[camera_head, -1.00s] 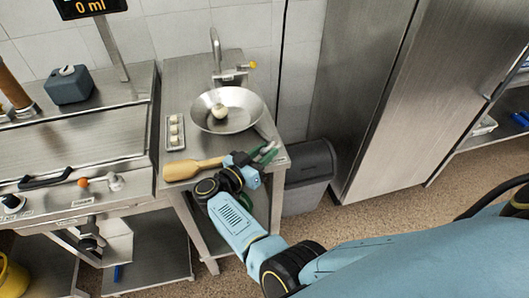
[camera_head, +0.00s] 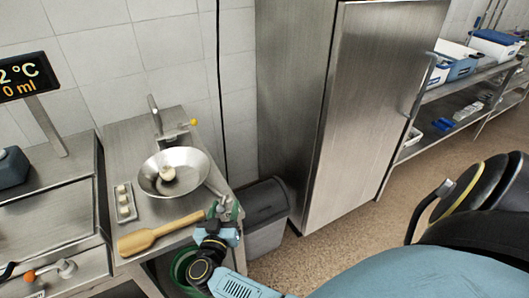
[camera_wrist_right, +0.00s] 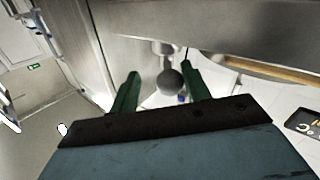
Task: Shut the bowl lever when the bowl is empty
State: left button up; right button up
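The metal bowl (camera_head: 190,160) sits on the steel stand at the left, with one round whitish item (camera_head: 167,173) in it. A pale bar (camera_head: 217,183) runs from the bowl's right side toward my right gripper (camera_head: 226,207). That gripper is at the stand's front right corner, with green fingers. In the right wrist view its fingers (camera_wrist_right: 161,92) are apart, and a grey ball knob (camera_wrist_right: 170,82) on a short stem shows between them. Whether they touch the knob, and whether it belongs to the bowl lever, I cannot tell. My left gripper is not in view.
A tray (camera_head: 128,219) of several pale round pieces and a wooden paddle (camera_head: 160,234) lie on the stand. A tap (camera_head: 158,125) with a yellow knob stands behind the bowl. A grey bin (camera_head: 268,205) and a steel cabinet (camera_head: 370,110) stand to the right.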

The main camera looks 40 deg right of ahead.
jog(key=shift+s+d+n+t+y, duration=0.3)
jog(key=shift+d+n+t+y, duration=0.1)
jog(key=shift+n+t+y, duration=0.35)
jog(key=shift+d+f+n+t+y+b, duration=0.15)
jog(key=shift+n+t+y+b, duration=0.1)
jog(key=shift+t+y+b, duration=0.15)
jog(key=s+a+n+t+y+b, duration=0.2)
jog(key=s+a+n+y+b, duration=0.25)
jog(key=s, duration=0.85)
jog(key=w+a+f+n+y, duration=0.1)
jog(key=a+f+n+y, duration=0.1)
jog(key=f+y, duration=0.35)
jog(key=a+f+n+y, duration=0.2)
jog(key=f+n, duration=0.1)
jog(key=f, duration=0.6)
jog(key=s+f+g, duration=0.3)
jog(key=s+f, duration=0.2)
jog(key=f, duration=0.3)
jog(key=s+d+f+g+y, duration=0.1)
jog(key=s+f+g, duration=0.2)
jog(key=s+f, duration=0.2)
jog(key=shift+s+d+f+g, duration=0.3)
jog(key=shift+f+g, duration=0.05)
jog(key=shift+f, duration=1.5)
